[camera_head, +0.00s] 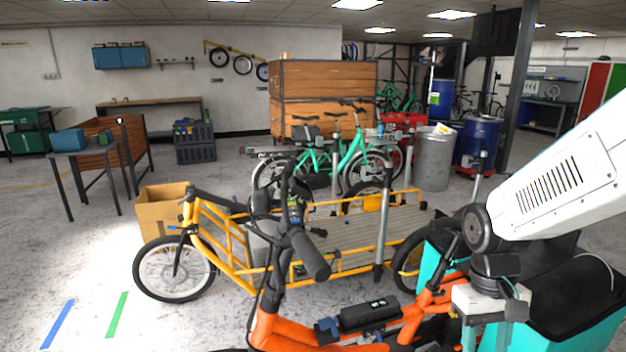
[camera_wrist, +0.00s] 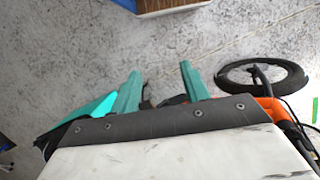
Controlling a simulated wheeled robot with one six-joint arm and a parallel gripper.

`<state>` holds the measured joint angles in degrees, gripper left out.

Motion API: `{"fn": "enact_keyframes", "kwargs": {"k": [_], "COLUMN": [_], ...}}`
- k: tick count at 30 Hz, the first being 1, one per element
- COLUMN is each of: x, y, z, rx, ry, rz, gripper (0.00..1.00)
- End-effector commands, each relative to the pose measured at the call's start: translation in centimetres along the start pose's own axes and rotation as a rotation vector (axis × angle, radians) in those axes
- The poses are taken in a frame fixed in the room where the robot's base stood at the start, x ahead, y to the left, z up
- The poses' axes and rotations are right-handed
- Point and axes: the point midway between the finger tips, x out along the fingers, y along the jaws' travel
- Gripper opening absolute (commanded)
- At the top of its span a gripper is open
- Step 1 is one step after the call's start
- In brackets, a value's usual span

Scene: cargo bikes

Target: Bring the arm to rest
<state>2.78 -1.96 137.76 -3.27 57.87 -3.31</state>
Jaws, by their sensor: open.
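My gripper (camera_wrist: 158,82) shows two teal fingers held apart in the wrist view, with floor and a small dark shape visible between them. Nothing is held. In the head view my white arm (camera_head: 560,175) comes in from the right and bends down at a dark joint. My gripper (camera_head: 482,335) hangs below it, beside the orange bike (camera_head: 270,332) and in front of a teal box (camera_head: 585,325). Its fingertips are cut off or hard to make out there.
A yellow cargo bike (camera_head: 235,262) stands just beyond the orange one. A cardboard box (camera_head: 160,215) and a green bike (camera_head: 345,155) are farther back. In the wrist view a black wheel (camera_wrist: 262,78) lies right of the fingers. Floor at the front left is clear, with blue and green tape strips.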

Motion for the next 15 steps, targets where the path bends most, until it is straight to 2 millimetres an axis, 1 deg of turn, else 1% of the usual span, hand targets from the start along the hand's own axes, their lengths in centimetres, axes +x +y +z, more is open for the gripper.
{"fn": "enact_keyframes", "kwargs": {"k": [1, 3, 6, 9, 12, 15], "x": [-1.3, -2.6, -4.2, -5.5, -6.6, -7.6], "y": [-0.4, -0.8, -1.4, -2.0, -2.4, -2.6], "z": [1.9, 4.4, 7.6, 10.3, 12.3, 13.5], "rx": [0.019, 0.043, 0.065, 0.069, 0.065, 0.06], "ry": [0.009, 0.013, 0.034, 0.079, 0.154, 0.237], "rz": [-0.005, -0.012, -0.021, -0.029, -0.032, -0.031], "gripper": [0.45, 0.45, 0.45, 0.45, 0.45, 0.45]}}
